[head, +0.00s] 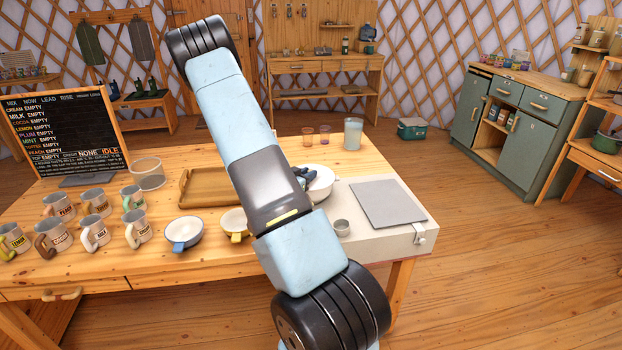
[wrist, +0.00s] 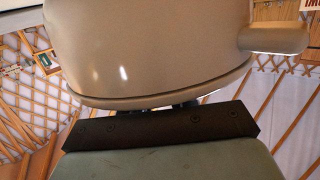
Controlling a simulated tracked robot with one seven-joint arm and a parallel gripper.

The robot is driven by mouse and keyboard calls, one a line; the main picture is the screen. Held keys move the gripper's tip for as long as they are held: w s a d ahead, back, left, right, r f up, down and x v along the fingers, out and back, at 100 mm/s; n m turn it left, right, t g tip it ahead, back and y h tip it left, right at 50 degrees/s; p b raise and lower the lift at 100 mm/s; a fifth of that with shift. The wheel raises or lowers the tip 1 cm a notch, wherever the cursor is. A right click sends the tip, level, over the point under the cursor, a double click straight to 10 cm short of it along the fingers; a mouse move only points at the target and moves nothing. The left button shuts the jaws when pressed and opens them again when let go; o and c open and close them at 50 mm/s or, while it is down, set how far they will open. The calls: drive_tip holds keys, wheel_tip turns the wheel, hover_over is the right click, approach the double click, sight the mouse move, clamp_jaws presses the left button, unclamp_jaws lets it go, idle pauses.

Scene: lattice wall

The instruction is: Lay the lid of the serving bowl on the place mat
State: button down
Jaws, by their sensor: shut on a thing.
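The serving bowl (head: 323,184), white and round, stands on the table partly hidden behind my arm. My gripper (head: 303,175), dark, is at its upper left edge, with my forearm covering much of it. In the wrist view a large beige rounded body (wrist: 155,50) with a stubby handle at right fills the upper middle. My gripper (wrist: 185,104) is shut just under its edge, its fingertips mostly hidden. I take the held part to be the lid, but its outline cannot be made out. A flat grey square, seemingly the place mat (head: 388,203), lies bare at the table's right end.
A glass jar (head: 353,133) and two small tumblers (head: 325,134) stand behind the bowl. A wooden tray (head: 196,190), two small bowls (head: 184,232) and several mugs (head: 95,232) fill the left, before a menu board (head: 65,130).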

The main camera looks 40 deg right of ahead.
drive_tip(key=shift+r, duration=0.1)
drive_tip(key=shift+r, duration=0.55)
drive_tip(key=shift+a+r, duration=0.25)
drive_tip(key=shift+r, duration=1)
drive_tip(key=s+a+r, duration=0.3)
drive_tip(key=a+r, duration=0.6)
drive_tip(key=a, duration=0.4)
drive_tip(key=shift+r, duration=0.15)
